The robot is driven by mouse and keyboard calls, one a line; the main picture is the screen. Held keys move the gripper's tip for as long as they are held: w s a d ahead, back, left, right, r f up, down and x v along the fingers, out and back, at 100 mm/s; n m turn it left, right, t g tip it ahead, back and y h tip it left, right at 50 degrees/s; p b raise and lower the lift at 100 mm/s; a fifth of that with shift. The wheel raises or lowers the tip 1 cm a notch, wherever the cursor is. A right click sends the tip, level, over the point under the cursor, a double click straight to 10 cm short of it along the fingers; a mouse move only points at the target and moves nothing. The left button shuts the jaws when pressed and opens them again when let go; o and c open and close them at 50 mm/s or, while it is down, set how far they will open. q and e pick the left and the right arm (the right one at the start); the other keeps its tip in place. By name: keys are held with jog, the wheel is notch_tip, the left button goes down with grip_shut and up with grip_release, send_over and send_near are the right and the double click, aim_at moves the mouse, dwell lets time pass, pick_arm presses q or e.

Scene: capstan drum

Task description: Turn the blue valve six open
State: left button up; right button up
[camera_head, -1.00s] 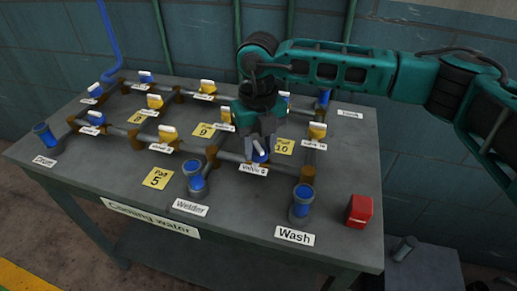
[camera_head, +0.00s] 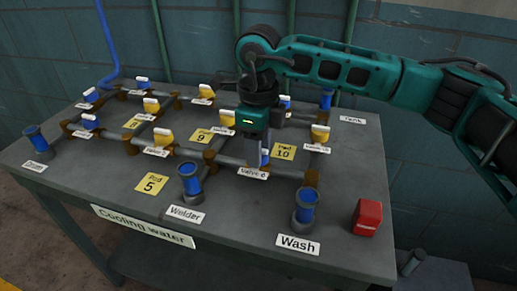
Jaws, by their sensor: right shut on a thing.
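The Valve 6 label (camera_head: 253,173) lies on the front pipe run, between the Welder and Wash fittings. My right gripper (camera_head: 258,158) points down from above, right behind that label, and is shut on the handle of blue valve six. The gripper hides the valve's handle and nearly all of its blue body, so I cannot tell the handle's angle. My left gripper is not in view.
The grey table (camera_head: 120,185) carries pipes with several yellow and blue valves. A yellow valve (camera_head: 319,133) stands right of my gripper. The Welder fitting (camera_head: 190,182), Wash fitting (camera_head: 305,207) and a red box (camera_head: 367,217) stand near the front.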

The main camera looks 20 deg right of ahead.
jog(key=shift+n, duration=0.4)
jog(key=o, duration=1.1)
jog(key=shift+c, duration=0.2)
jog(key=shift+r, duration=0.1)
notch_tip(320, 180, up, 13)
jog(key=shift+p, duration=0.4)
